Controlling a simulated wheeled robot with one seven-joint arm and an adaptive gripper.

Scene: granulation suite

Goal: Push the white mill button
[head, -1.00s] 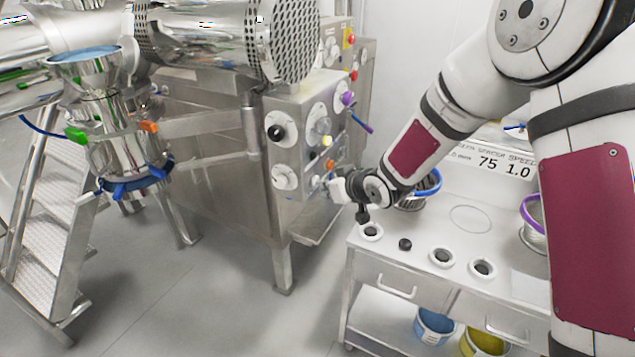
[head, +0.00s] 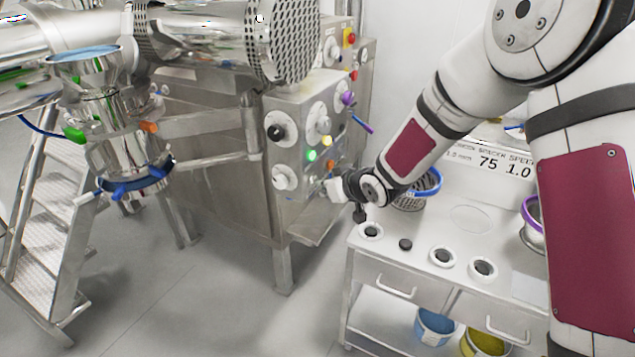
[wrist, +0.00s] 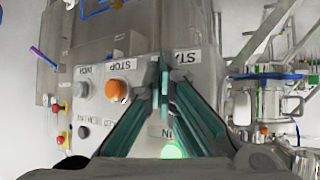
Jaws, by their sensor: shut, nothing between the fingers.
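My gripper (head: 337,190) is at the lower right of the steel control panel (head: 290,106). In the wrist view my gripper's teal fingers (wrist: 161,72) are closed together with nothing between them. The tips are at the panel beside the START label (wrist: 187,58), hiding what lies behind them; contact cannot be told. A pale whitish button (wrist: 81,90) shows left of the orange button (wrist: 116,90) under the STOP label. Whether it is the white mill button I cannot tell. A green lamp (wrist: 173,151) glows on the panel; it also shows in the head view (head: 312,155).
A white cart (head: 400,262) with ring openings stands right of the panel, below my arm. A steel funnel vessel (head: 110,120) and a ladder (head: 45,215) stand at left. Red (wrist: 60,107) and yellow (wrist: 67,134) controls are nearby. The front floor is clear.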

